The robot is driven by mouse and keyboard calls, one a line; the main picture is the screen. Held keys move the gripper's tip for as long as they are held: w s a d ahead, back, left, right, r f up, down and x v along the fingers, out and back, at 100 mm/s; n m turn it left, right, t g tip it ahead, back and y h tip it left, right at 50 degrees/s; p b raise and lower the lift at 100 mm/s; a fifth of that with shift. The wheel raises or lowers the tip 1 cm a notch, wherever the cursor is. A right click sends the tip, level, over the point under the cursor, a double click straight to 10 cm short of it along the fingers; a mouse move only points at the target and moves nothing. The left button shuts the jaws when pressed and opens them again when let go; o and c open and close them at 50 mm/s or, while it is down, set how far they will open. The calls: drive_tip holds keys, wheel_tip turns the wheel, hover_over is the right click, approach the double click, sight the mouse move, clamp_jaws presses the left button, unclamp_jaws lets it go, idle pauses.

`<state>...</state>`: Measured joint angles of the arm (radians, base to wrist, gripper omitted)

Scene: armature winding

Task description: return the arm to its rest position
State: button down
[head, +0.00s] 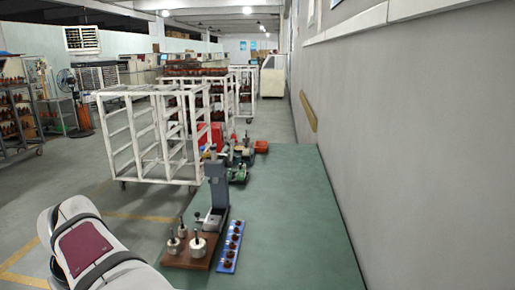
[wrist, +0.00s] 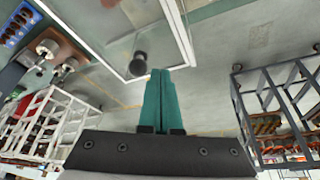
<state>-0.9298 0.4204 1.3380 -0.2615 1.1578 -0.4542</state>
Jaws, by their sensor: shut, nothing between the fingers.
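My gripper (wrist: 160,75) shows in the wrist view as two teal fingers pressed together, with nothing between them. It points out over open floor, apart from any object. In the head view my white arm with a dark red panel shows at the lower left, and the gripper itself is out of frame there. The green-topped table (head: 300,215) stands along the wall. On it are a brown wooden base (head: 192,258) with several metal weights and a grey upright post (head: 218,185), and a blue tray (head: 228,262) holding several dark reddish armatures.
White cart racks (head: 150,135) stand left of and behind the table; one also shows in the wrist view (wrist: 60,115). A grey rack (wrist: 275,105) is at the right in the wrist view. The table's right part is clear, beside a grey wall (head: 410,130).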

drive_tip(key=r, duration=0.1)
drive_tip(key=s+r, duration=0.1)
drive_tip(key=r, duration=0.1)
drive_tip(key=shift+r, duration=0.3)
